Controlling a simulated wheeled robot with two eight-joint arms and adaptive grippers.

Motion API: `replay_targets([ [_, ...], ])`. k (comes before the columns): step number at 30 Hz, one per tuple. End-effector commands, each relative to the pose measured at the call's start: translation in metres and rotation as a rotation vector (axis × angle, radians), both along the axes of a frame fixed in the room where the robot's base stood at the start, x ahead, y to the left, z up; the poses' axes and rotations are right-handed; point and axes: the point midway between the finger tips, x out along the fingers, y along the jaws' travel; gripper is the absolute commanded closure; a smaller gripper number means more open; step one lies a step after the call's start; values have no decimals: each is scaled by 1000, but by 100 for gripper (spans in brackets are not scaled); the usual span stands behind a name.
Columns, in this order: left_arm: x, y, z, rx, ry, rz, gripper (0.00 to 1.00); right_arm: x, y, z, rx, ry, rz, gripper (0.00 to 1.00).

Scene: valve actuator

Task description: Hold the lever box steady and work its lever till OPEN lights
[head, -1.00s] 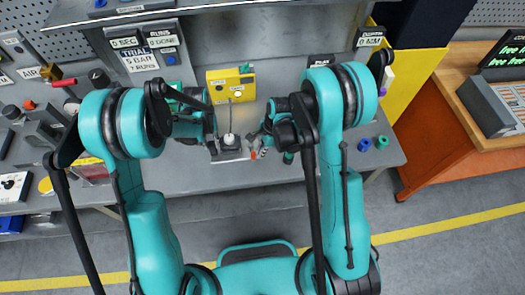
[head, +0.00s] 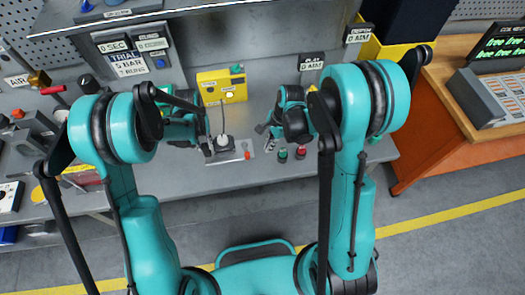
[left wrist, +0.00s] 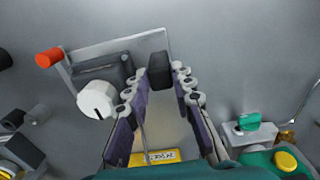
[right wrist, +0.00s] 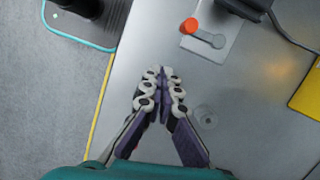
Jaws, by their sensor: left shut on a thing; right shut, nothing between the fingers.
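The lever box (head: 222,143) is a dark block with a white knob on a pale plate on the bench. It also shows in the left wrist view (left wrist: 105,75), with the white knob (left wrist: 98,98) and the orange-red lever end (left wrist: 48,57). My left gripper (left wrist: 165,78) is shut on a dark upright part (left wrist: 158,68) at the box's side. My right gripper (right wrist: 160,72) is shut and empty, apart from the orange lever end (right wrist: 189,26). In the head view the right gripper (head: 266,132) is right of the box. I cannot read any OPEN light.
A yellow box (head: 212,88) with a green button stands behind the lever box. A green piece (head: 282,154) and a red piece (head: 301,153) stand at the bench's front, near my right gripper. Signs and dark instruments crowd the left. An orange table (head: 440,130) stands at right.

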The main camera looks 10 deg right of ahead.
Motion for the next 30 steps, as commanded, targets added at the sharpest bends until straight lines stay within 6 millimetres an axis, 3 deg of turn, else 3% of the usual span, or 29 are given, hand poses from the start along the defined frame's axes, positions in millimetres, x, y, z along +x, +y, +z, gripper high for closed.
replay_targets([
  [3,0,1,0,2,0,0,100,-1,-6,22,0,0,-2,100],
  [8,0,1,0,2,1,0,100,-2,-10,41,0,0,-1,97],
  [12,0,1,0,2,1,0,100,0,-3,47,-19,-9,53,61],
  [22,-1,1,0,2,1,0,100,15,65,53,-181,-100,549,61],
  [26,-1,1,0,2,1,1,100,18,79,53,-214,-119,649,61],
  [30,-1,1,0,2,1,1,100,19,81,40,-222,-122,670,61],
])
